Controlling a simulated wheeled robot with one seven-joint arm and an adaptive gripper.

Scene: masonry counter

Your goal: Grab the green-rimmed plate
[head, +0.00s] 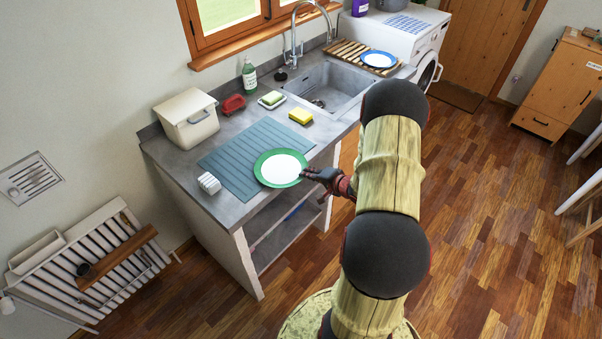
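The green-rimmed plate (280,168) has a white middle and lies on the front edge of the counter, partly over the ribbed grey-green mat. My gripper (308,174) is at the plate's right rim, with its dark fingers reaching in from the right. The fingertips appear to overlap or touch the rim. They are too small to show whether they are closed on it. My arm hides part of the counter front and floor to the right.
The ribbed mat (238,158) lies under and behind the plate. A white ribbed block (209,184) is to the left. A yellow sponge (300,116), a cream bin (187,119) and the sink (322,88) are farther back. A blue-rimmed plate (378,59) lies on a wooden rack.

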